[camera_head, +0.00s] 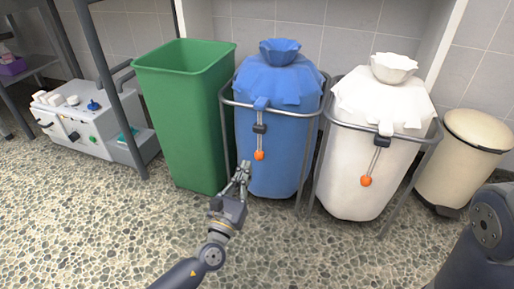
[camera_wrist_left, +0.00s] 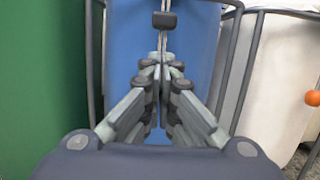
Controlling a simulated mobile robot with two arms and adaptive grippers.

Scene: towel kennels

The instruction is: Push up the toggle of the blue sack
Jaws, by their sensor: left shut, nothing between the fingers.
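The blue sack (camera_head: 280,145) hangs in a grey metal frame, its top gathered into a tuft. On its front a cord runs down from a blue tab through a dark toggle (camera_head: 260,128) to an orange bead (camera_head: 259,155). My left gripper (camera_head: 244,168) is shut and empty, low in front of the sack, just below and left of the bead. In the left wrist view the toggle (camera_wrist_left: 164,20) is above the closed fingertips (camera_wrist_left: 163,62), with the cord between. The bead is not visible there. My right gripper is out of view.
A green bin (camera_head: 182,120) stands close on the left. A white sack (camera_head: 375,140) in a similar frame, with its own toggle and orange bead (camera_head: 366,181), stands on the right. A cream pedal bin (camera_head: 465,160) is farther right. The pebbled floor in front is clear.

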